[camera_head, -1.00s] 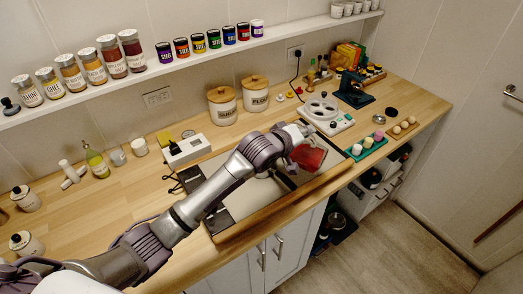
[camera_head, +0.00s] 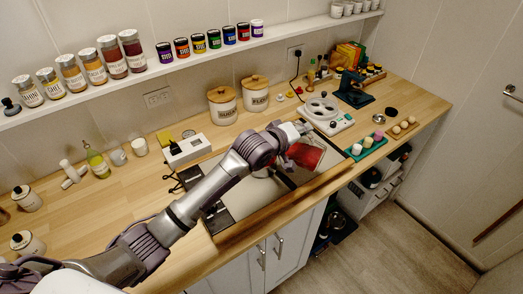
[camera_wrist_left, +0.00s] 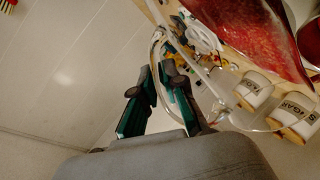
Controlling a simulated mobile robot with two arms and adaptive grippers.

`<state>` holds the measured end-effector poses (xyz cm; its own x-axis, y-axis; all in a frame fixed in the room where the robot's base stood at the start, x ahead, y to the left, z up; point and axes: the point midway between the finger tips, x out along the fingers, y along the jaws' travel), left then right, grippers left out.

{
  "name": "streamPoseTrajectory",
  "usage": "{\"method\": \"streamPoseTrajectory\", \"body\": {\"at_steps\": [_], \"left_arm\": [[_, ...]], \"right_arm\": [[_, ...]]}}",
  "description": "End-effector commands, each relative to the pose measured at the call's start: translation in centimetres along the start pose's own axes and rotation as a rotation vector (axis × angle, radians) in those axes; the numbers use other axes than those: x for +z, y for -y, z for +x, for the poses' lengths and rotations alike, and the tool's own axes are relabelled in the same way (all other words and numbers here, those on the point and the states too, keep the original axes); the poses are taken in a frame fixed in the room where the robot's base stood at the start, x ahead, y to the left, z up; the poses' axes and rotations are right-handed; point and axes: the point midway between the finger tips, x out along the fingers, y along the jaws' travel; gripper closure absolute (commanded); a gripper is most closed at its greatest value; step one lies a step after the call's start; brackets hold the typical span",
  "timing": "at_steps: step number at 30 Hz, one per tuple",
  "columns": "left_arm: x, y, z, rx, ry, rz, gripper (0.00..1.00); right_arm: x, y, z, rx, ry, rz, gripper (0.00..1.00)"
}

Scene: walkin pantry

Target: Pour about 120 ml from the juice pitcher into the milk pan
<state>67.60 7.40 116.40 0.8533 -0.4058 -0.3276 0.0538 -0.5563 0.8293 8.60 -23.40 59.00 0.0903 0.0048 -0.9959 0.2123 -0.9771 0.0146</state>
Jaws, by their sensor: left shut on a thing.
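The juice pitcher (camera_head: 306,155) is clear with red juice and is held tilted above the tray area in the head view. It also shows large at the top right of the left wrist view (camera_wrist_left: 250,35). My left gripper (camera_wrist_left: 163,75) is shut on the pitcher's clear handle, with green-padded fingers on either side. In the head view the wrist and arm hide most of the gripper (camera_head: 288,163). A pale round shape lies partly hidden under my wrist; I cannot tell whether it is the milk pan. No pour stream is clear. My right gripper is not in view.
Sugar and flour jars (camera_head: 222,106) stand behind the arm. A white scale-like device (camera_head: 187,150) is to the left. A white appliance (camera_head: 327,115) and a green tray (camera_head: 366,147) stand to the right.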

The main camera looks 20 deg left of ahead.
Motion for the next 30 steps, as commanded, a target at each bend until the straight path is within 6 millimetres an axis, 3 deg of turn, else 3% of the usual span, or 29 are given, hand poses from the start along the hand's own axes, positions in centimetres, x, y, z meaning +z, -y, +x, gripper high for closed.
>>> {"method": "streamPoseTrajectory", "body": {"at_steps": [30], "left_arm": [[-0.15, -0.61, 0.08, 0.023, 0.002, -0.030, 1.00]], "right_arm": [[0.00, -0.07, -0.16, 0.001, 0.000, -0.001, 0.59]]}}
